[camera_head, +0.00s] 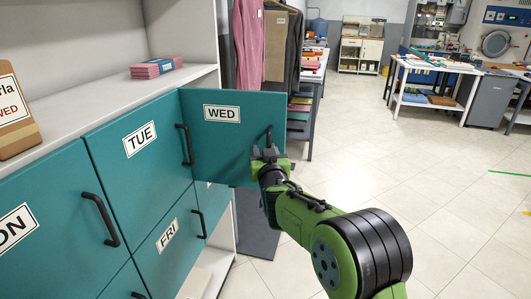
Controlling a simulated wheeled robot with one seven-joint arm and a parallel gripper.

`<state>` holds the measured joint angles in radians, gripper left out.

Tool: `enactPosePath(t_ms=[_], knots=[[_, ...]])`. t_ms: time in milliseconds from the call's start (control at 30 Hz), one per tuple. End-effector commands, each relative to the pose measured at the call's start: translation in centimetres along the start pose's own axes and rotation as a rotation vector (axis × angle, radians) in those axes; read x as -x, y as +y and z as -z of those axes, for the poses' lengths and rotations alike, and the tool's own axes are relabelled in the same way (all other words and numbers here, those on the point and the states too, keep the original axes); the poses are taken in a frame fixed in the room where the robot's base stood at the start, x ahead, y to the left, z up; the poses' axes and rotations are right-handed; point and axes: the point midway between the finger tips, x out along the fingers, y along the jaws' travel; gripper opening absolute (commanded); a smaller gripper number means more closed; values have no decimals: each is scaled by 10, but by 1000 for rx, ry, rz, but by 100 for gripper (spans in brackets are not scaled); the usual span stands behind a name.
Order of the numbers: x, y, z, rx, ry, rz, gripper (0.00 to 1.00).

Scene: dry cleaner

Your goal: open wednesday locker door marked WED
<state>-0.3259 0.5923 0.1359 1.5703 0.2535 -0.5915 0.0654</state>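The teal WED door (235,150) carries a white label (222,113) reading WED. It stands swung outward at an angle to the cabinet front, with its left edge beside the TUE door. Its dark bar handle (269,134) is upright near the right edge. My gripper (268,153) is in front of the door's lower right part, at the lower end of the handle. The fingers are small and dark here, and I cannot tell whether they close on the handle or touch it. The locker's inside is hidden behind the door.
The TUE door (140,165) and FRI door (168,245) are shut. Hanging clothes (265,45) are behind the open door. Tiled floor (440,200) on the right is clear.

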Motion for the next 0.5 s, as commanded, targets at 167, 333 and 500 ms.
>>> enactPosePath(t_ms=[167, 333, 500], knots=[[0, -1, -1, -1, -3, 1, 38], [0, 1, -2, 0, -4, -1, 38], [14, 1, -1, 2, -4, -2, 38]])
